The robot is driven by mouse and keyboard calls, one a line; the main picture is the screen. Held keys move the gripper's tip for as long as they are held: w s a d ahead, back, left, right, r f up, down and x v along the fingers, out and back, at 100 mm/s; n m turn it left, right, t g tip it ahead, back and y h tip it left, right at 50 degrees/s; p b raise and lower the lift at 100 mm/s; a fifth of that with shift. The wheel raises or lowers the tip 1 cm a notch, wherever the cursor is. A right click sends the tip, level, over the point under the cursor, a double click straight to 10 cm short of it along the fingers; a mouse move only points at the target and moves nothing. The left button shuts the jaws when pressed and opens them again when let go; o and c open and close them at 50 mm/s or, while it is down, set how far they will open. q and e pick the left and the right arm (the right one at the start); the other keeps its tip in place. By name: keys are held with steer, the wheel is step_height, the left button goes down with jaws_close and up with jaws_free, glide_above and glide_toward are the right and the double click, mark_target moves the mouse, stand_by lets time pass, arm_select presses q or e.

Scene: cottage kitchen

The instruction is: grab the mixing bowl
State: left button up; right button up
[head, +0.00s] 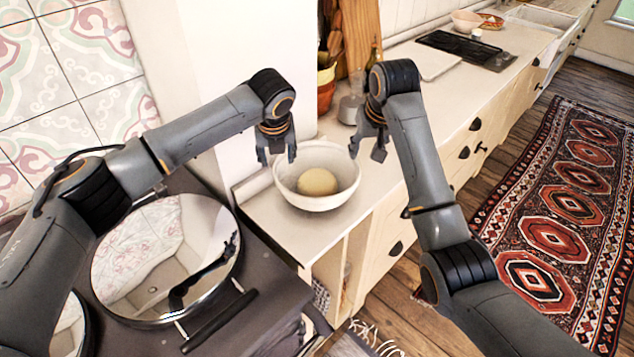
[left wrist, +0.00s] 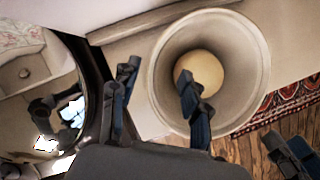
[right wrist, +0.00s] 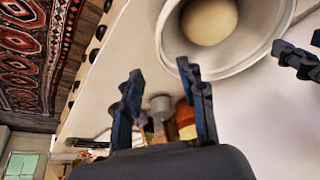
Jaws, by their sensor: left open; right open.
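The white mixing bowl (head: 313,202) stands upright on the near end of the counter, with a round ball of dough (head: 318,181) inside. My left gripper (head: 277,156) is open at the bowl's left far rim. In the left wrist view one finger of it overlaps the bowl (left wrist: 252,95) opening and the other is outside. My right gripper (head: 369,150) is open at the bowl's right far rim. In the right wrist view the bowl (right wrist: 235,65) lies beyond its fingers, one fingertip close to the rim. I cannot tell whether either gripper touches it.
A stove with a round shiny lid (head: 165,262) is left of the counter (head: 290,232). A wall corner rises behind the bowl. A utensil crock (head: 326,88) and a grey canister (head: 350,108) stand behind it. A patterned rug (head: 570,215) lies on the floor at right.

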mark_target(278, 172)
arm_select(q)
steer(key=x, duration=1)
steer(key=shift+w+f, duration=0.15)
steer(key=shift+f, duration=0.25)
arm_select(e)
steer(key=x, duration=1)
steer(key=shift+w+f, duration=0.15)
steer(key=shift+f, duration=0.25)
arm_select(q)
jaws_close()
arm_select(e)
steer(key=shift+d, duration=0.1)
jaws_close()
